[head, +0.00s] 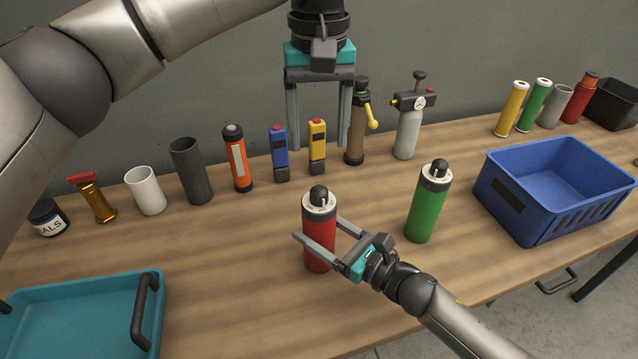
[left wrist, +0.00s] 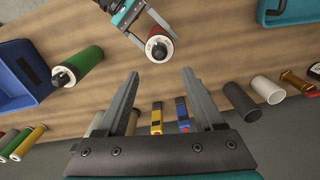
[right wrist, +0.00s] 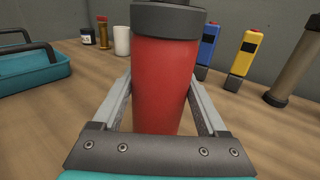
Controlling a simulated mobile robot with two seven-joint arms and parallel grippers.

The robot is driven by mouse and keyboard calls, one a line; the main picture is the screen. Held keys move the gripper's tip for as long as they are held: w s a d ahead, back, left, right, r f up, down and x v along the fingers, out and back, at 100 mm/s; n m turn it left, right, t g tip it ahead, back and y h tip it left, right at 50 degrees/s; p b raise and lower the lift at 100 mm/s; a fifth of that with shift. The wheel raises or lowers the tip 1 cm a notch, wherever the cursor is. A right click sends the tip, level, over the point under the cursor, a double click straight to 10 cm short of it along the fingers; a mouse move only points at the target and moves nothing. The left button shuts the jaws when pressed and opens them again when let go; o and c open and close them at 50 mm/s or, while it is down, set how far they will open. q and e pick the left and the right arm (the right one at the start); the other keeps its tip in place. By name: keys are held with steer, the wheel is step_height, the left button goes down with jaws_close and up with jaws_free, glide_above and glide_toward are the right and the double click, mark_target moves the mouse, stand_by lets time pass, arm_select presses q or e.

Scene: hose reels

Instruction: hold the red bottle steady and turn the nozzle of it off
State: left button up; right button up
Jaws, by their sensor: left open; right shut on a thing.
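The red bottle (head: 319,240) stands upright on the wooden table, with a white collar and a black nozzle (head: 319,196) on top. My right gripper (head: 326,235) is shut on the red bottle's body from the front right; in the right wrist view the red bottle (right wrist: 165,85) fills the space between the fingers. My left gripper (head: 318,145) is open and empty, pointing down above and behind the red bottle. In the left wrist view the nozzle (left wrist: 159,51) shows beyond the open left fingers (left wrist: 160,80), apart from them.
A green bottle (head: 429,205) of the same kind stands to the right. A blue crate (head: 555,200) and a teal tray (head: 80,310) flank the work area. Behind stand several items, including a yellow device (head: 317,148), a brown cylinder (head: 356,135) and a grey gauge bottle (head: 408,130).

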mark_target(319, 189)
arm_select(q)
step_height(319, 189, down, 10)
steer(key=shift+f, duration=0.25)
jaws_close()
stand_by(0.6)
